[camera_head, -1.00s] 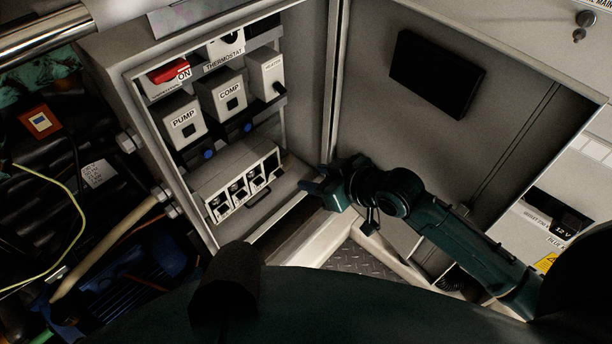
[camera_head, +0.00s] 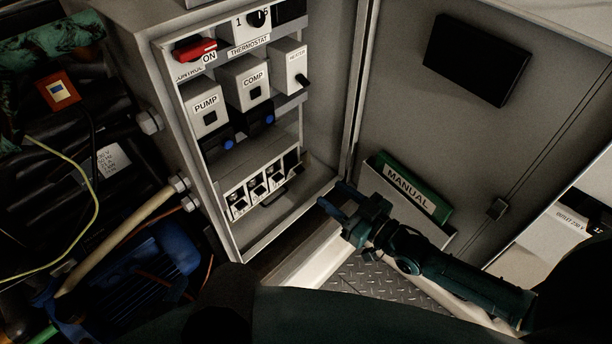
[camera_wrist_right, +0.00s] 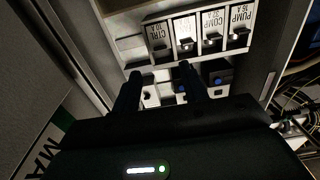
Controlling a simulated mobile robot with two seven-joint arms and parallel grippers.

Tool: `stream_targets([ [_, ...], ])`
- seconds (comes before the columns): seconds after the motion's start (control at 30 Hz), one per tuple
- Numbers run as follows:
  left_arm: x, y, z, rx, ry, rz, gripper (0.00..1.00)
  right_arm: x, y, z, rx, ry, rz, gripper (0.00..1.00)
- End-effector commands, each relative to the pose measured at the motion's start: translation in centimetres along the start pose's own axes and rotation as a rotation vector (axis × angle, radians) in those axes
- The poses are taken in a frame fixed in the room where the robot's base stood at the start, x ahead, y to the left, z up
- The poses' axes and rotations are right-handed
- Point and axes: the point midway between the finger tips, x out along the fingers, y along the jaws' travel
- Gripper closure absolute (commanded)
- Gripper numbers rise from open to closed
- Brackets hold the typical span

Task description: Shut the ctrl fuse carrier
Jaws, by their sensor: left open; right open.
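The ctrl fuse carrier (camera_wrist_right: 158,36) is the leftmost in the labelled fuse row in the right wrist view. Its slot looks dark, unlike its neighbours with pale faces. In the head view it is at the right end of the row (camera_head: 291,160), where a dark handle-like part (camera_head: 284,191) juts out low. I cannot tell its exact angle. My right gripper (camera_head: 331,195) is open and empty, apart from the row, to its right and in front of the box opening. Its two dark fingers (camera_wrist_right: 160,72) point toward the row in the wrist view. My left gripper is not in view.
The fuses sit below the PUMP (camera_head: 206,107) and COMP (camera_head: 252,82) blocks, inside the box's raised rim. A MANUAL (camera_head: 411,188) stands in a door pocket behind my right arm. A wooden handle (camera_head: 118,235) and cables lie left. Space before the fuses is free.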

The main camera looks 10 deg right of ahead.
Motion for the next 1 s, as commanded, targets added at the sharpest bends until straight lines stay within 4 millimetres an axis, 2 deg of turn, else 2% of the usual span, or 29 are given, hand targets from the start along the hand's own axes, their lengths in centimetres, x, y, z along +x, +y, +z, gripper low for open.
stream_targets([
  [0.03,0.1,-0.1,0.1,0.001,0.004,-0.001,0.56,1.3,0.0,-0.1,0.000,0.005,-0.001,0.56],
  [0.2,0.0,-0.3,0.1,0.004,0.015,-0.006,0.56,4.9,0.0,0.0,0.000,0.003,0.000,0.56],
  [0.4,-0.4,-0.4,0.0,0.006,0.023,-0.011,0.56,7.8,0.0,0.0,0.000,0.001,0.000,0.56],
  [0.6,-0.5,-0.4,0.0,0.007,0.026,-0.012,0.56,9.0,-0.1,0.0,0.000,-0.001,-0.001,0.56],
  [0.87,-0.5,-0.4,0.0,0.008,0.027,-0.012,0.56,9.0,-0.1,0.0,0.000,-0.001,-0.001,0.56],
  [1.0,-0.5,-0.3,0.0,0.008,0.027,-0.012,0.56,9.0,-0.1,0.0,0.000,-0.001,-0.001,0.68],
])
